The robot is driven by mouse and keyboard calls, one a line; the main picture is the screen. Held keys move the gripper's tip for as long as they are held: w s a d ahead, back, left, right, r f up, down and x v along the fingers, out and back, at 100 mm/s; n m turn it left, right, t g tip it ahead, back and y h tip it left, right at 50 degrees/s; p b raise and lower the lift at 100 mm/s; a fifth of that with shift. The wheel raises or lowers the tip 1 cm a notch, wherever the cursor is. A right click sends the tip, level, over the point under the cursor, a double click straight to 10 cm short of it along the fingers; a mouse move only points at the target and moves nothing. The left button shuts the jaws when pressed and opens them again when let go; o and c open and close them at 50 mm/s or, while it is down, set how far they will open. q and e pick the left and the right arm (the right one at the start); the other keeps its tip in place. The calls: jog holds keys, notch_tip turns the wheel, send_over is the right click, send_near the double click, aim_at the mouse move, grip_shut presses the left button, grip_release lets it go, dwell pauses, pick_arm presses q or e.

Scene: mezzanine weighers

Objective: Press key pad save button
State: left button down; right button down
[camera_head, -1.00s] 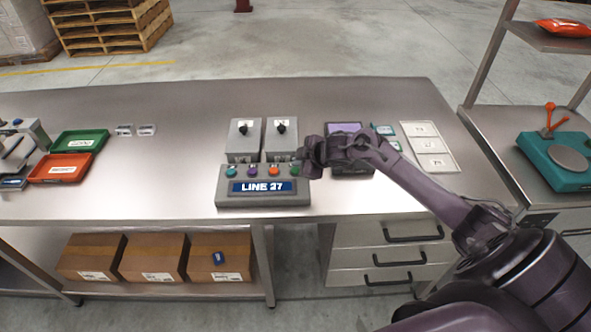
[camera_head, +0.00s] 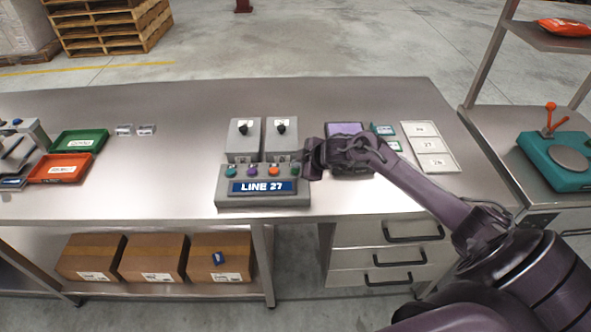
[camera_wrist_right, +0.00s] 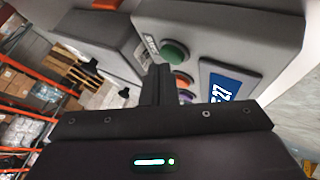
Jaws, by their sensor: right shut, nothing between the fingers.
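A grey key pad console (camera_head: 262,200) with a blue LINE 27 display sits at the front of the steel table. Its top carries a teal button (camera_head: 231,171), a purple button (camera_head: 252,171), an orange button (camera_head: 273,171) and a green button (camera_head: 293,171). I cannot read which is save. My right gripper (camera_head: 309,160) is shut and empty, just right of the green button. In the right wrist view, its closed fingers (camera_wrist_right: 160,86) are near the green button (camera_wrist_right: 175,52); contact cannot be told. My left gripper is not in view.
Two grey switch boxes (camera_head: 243,140) stand behind the console. A dark device with a lilac screen (camera_head: 345,128) is partly hidden by my right arm. A white card tray (camera_head: 447,163) lies right, green (camera_head: 80,142) and orange (camera_head: 60,168) trays left.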

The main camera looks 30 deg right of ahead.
aim_at(298, 171)
jog(key=shift+f+b, duration=0.3)
jog(key=shift+f, duration=0.2)
dwell(0.3)
dwell(0.4)
jog(key=shift+r+p, duration=0.9)
jog(key=shift+r, duration=0.1)
notch_tip(298, 171, up, 5)
jog(key=p, duration=0.5)
